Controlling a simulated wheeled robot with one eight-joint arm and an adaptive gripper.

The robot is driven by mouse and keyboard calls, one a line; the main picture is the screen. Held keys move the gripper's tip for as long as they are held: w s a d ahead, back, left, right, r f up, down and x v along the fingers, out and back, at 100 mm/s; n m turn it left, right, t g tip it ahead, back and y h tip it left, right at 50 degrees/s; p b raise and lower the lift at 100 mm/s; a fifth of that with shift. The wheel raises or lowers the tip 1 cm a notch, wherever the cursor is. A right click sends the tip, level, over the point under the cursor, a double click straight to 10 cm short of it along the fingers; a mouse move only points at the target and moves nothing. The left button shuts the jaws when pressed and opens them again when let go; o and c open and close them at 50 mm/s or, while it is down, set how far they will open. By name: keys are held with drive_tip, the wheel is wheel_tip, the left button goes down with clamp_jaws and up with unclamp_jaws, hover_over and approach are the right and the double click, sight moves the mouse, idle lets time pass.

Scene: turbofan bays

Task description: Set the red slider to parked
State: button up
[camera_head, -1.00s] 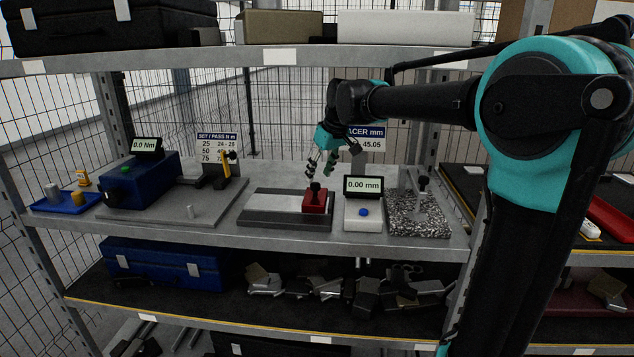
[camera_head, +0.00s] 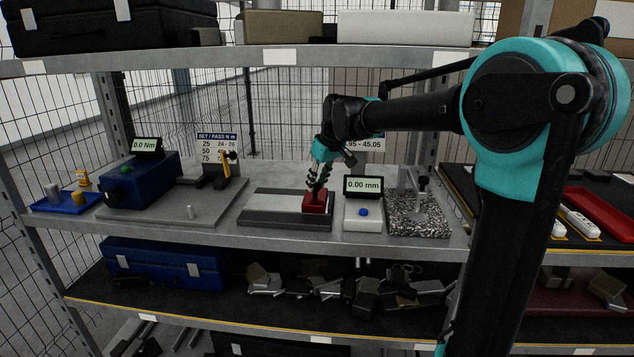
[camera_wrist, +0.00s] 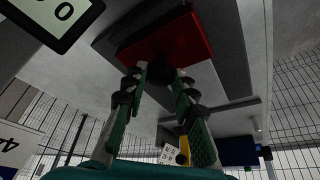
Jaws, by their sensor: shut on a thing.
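The red slider (camera_head: 318,203) sits at the right end of its grey track (camera_head: 272,204) on the middle shelf. It also shows in the wrist view (camera_wrist: 168,45), above and between the fingers. Its dark knob is mostly hidden by my fingers. My gripper (camera_head: 314,186) comes down on the slider from above, and its fingers are closed around the knob. In the wrist view my gripper (camera_wrist: 160,78) has its two green-padded fingers on either side of the dark knob.
A white gauge (camera_head: 362,215) with a 0.00 mm display stands just right of the track, close to the slider. A speckled stone plate (camera_head: 418,222) is farther right. A blue tester (camera_head: 145,180) on a grey plate stands left. The upper shelf (camera_head: 270,58) runs above.

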clamp_jaws()
drive_tip(key=a, duration=1.4)
drive_tip(key=shift+w+a, duration=0.1)
drive_tip(key=shift+w, duration=0.15)
drive_tip(key=o, duration=1.1)
unclamp_jaws()
drive_tip(key=shift+a, duration=0.1)
drive_tip(key=shift+c, duration=0.2)
drive_tip(key=s+d+r, duration=0.4)
drive_tip(key=s+d, duration=0.5)
drive_tip(key=s, duration=0.1)
drive_tip(key=shift+d+r, duration=0.3)
